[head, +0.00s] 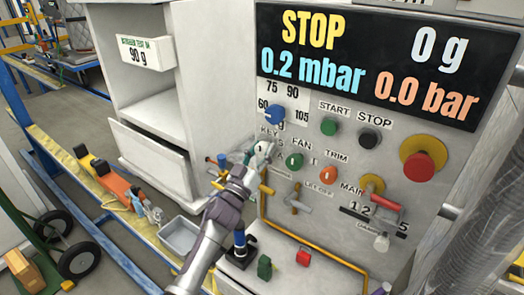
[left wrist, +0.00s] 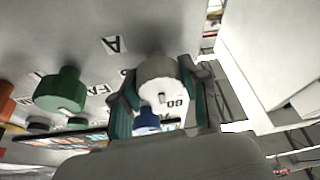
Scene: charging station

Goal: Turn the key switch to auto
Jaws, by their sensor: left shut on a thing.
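The control panel (head: 330,235) fills the right of the head view. The grey round key switch (left wrist: 158,72) sits on it, below the blue dial (head: 274,113) and by the "KEYS" label. My left gripper (head: 262,155) is at this switch, its fingers shut around the sides. In the left wrist view the green-grey fingers (left wrist: 156,105) flank the switch's body. The fingers largely cover the switch in the head view, and its pointing direction cannot be told. My right gripper is not in view.
A red emergency stop (head: 419,167) is farther right. A yellow pipe (head: 320,250) runs below. An open-fronted cabinet (head: 165,112) stands to the left.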

